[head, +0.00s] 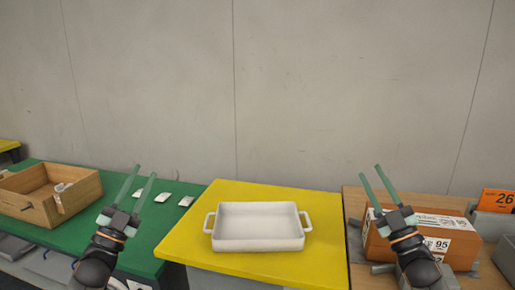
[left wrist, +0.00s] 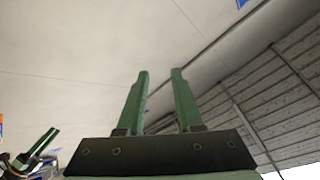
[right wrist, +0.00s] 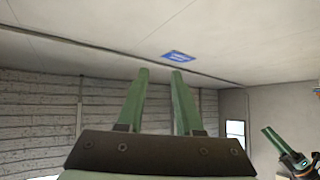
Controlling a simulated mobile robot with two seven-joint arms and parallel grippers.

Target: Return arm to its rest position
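My left gripper (head: 138,184) is raised over the green table at the left, its two green fingers apart with nothing between them. Its empty fingers also show in the left wrist view (left wrist: 159,80), pointing up toward the wall and ceiling. My right gripper (head: 371,172) is raised in front of the brown table at the right, fingers apart and empty. The right wrist view (right wrist: 160,78) shows the same empty fingers against the wall and ceiling. Both arms are held upright and apart from each other.
A white tray (head: 258,243) stands empty on the yellow table (head: 195,228). A wooden box (head: 88,187) and several small white packets (head: 186,201) are on the green table (head: 100,240). A cardboard box (head: 452,243) is behind my right arm. An orange sign (head: 497,200) marked 26 is far right.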

